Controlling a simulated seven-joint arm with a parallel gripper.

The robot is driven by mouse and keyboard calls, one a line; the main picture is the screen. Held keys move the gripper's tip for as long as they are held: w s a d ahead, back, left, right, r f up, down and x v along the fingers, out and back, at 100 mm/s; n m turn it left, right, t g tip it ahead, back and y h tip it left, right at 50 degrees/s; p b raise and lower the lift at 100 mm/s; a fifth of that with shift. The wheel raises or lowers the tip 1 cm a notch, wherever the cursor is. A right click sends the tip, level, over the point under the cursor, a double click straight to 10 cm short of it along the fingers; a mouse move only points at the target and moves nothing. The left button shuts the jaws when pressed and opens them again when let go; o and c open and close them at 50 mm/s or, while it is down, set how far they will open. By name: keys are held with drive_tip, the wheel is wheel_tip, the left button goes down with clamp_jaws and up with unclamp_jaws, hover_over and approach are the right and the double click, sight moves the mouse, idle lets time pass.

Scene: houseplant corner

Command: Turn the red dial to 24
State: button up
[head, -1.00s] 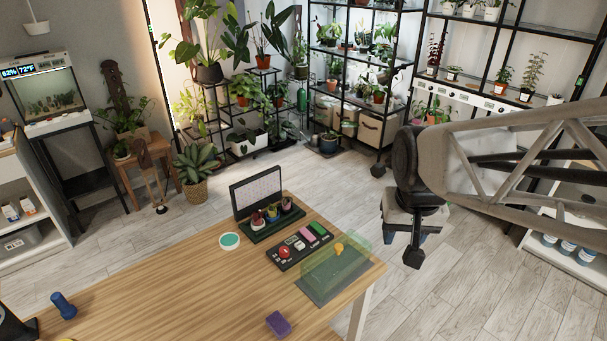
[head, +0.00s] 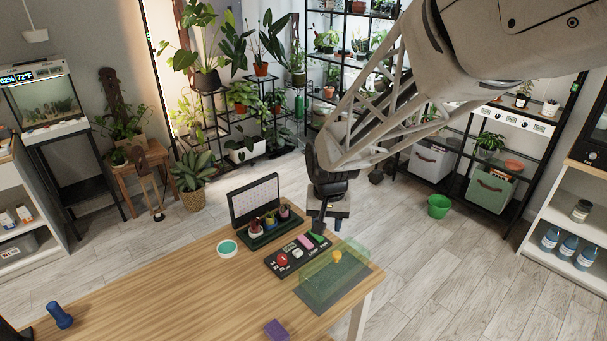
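The red dial (head: 283,259) sits at the left end of a dark control panel (head: 276,270) on the wooden table. Its number marks are too small to read. The panel also carries a small display (head: 289,248), a white piece (head: 297,254), a pink piece (head: 305,242) and a green piece at its right end. My gripper (head: 318,229) points down near the panel's back right end, to the right of the dial and apart from it. It partly covers the panel's right end. Its fingers are too small and dark to show whether they are open.
A translucent green box (head: 325,276) with a yellow object (head: 337,256) stands right of the panel. A planter tray with small cacti (head: 269,222) and an upright board (head: 255,198) stand behind. A teal-topped disc (head: 227,248), purple block (head: 277,330) and blue object (head: 60,315) lie on the table.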

hover_over(282, 257)
drive_tip(key=shift+g, duration=0.4)
wheel_tip(282, 257, down, 12)
drive_tip(key=shift+f, duration=0.1)
drive_tip(key=shift+s+f, duration=0.1)
drive_tip(key=shift+f, duration=3.8)
drive_tip(key=shift+c, duration=0.3)
drive_tip(key=c, duration=0.6)
